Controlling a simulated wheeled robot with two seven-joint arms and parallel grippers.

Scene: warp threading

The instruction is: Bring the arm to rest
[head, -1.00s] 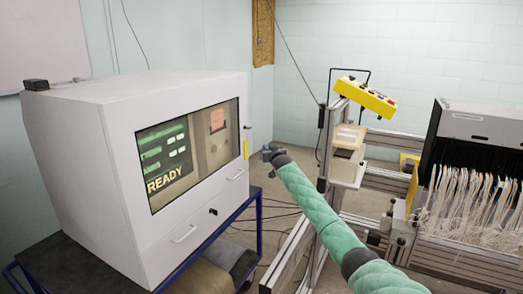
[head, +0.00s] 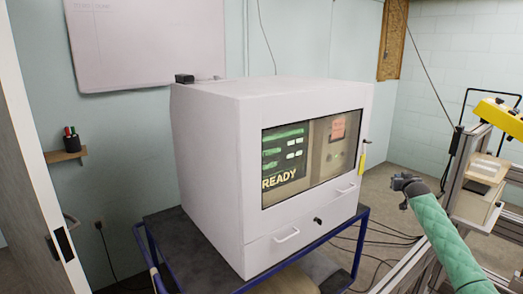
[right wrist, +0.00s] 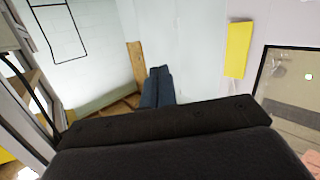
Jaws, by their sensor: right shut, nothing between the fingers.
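My right arm, in a green padded sleeve, comes in from the lower right of the head view. My right gripper (head: 405,183) is held in the air to the right of the white cabinet, apart from it. Its fingers are shut and empty; they show dark in the right wrist view (right wrist: 158,88). The white cabinet (head: 210,150) stands on a dark cart (head: 180,235) with a blue frame. Its window shows a screen (head: 285,155) reading READY. My left gripper is not in view.
A metal frame (head: 462,160) with a yellow control box (head: 499,117) stands at the right. A yellow tag (head: 362,157) hangs at the cabinet's right edge. Cables lie on the floor. A door (head: 35,150) is at the left, and a whiteboard (head: 145,45) hangs on the wall.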

